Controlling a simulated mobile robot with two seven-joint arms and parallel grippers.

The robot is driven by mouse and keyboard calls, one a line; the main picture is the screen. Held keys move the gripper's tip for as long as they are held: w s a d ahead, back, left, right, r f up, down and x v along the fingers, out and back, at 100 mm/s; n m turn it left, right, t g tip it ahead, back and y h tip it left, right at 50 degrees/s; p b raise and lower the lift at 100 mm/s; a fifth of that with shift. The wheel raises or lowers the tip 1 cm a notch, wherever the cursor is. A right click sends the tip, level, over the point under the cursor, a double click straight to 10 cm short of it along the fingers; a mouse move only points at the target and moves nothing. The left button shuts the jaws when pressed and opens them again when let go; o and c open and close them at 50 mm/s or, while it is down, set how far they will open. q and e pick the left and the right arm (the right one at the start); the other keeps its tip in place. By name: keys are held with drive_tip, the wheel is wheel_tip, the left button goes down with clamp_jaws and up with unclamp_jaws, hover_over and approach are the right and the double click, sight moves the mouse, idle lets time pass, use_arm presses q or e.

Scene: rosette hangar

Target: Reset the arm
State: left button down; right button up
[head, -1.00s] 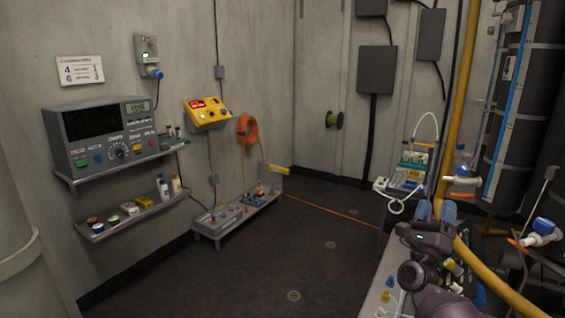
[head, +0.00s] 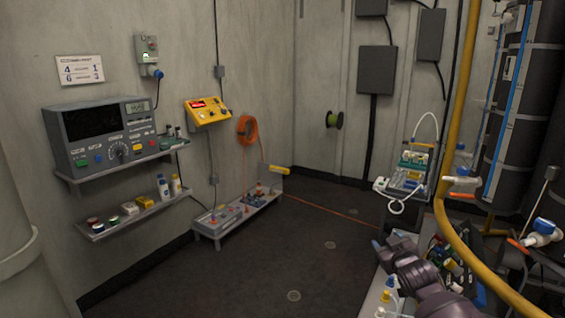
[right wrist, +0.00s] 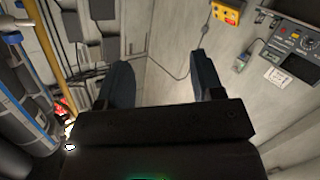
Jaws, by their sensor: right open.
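My right gripper (head: 400,243) shows at the lower right of the head view, over a bench or tray of small parts. In the right wrist view my right gripper (right wrist: 162,76) has its two dark blue fingers wide apart, with nothing between them. Behind the fingers is pale wall with a cable. My right arm comes in from the bottom right of the head view. My left gripper and arm are not in view.
A yellow hose (head: 453,150) runs down close to the right arm. A grey console (head: 100,132) sits on a wall shelf at left. The dark floor (head: 270,265) is clear.

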drive_tip(key=s+f+m+g, duration=0.1)
drive_tip(key=s+f, duration=0.8)
drive_tip(key=s, duration=0.2)
drive_tip(key=s+f+g, duration=0.2)
drive_tip(key=s+f, duration=0.6)
drive_tip(key=s, duration=0.4)
drive_tip(key=s+a+f+m+g, duration=0.1)
drive_tip(key=s, duration=1)
drive_tip(key=s+f+m+g, duration=0.1)
drive_tip(key=s+f, duration=0.1)
drive_tip(key=s, duration=1)
drive_tip(key=shift+a+f+m+h, duration=0.25)
drive_tip(key=shift+a+m+h, duration=0.05)
drive_tip(key=shift+a, duration=0.1)
drive_tip(key=shift+s, duration=0.1)
